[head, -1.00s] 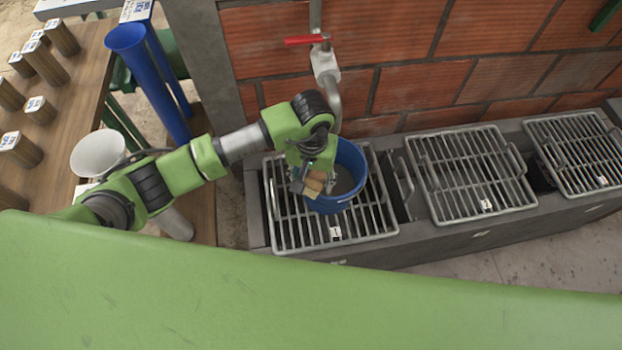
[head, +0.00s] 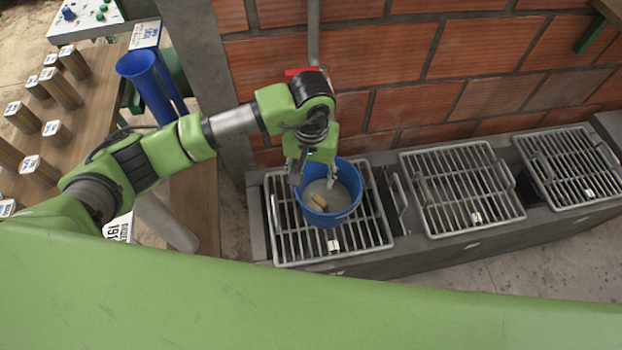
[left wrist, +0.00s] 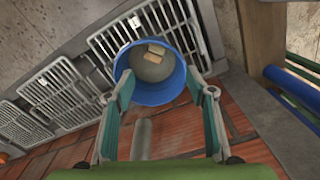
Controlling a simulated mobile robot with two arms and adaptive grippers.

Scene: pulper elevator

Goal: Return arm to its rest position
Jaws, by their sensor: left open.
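My left gripper (head: 313,180) is open and empty, pointing down over the left rim of the blue bucket (head: 332,219). Its two spread fingers also frame the bucket in the left wrist view (left wrist: 160,95). Light brown blocks (head: 316,201) lie inside the bucket on its grey bottom, apart from the fingers; they also show in the left wrist view (left wrist: 153,54). My left arm reaches in from the left, bent at the elbow. My right gripper is not in view.
The bucket stands on the leftmost metal grate (head: 290,236), with further grates (head: 463,190) to the right. A brick wall (head: 385,50) and a tap with a red handle (head: 305,71) are behind. At left, a wooden table (head: 92,112) holds several brown cylinders; a blue funnel-topped tube (head: 152,90) stands beside it.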

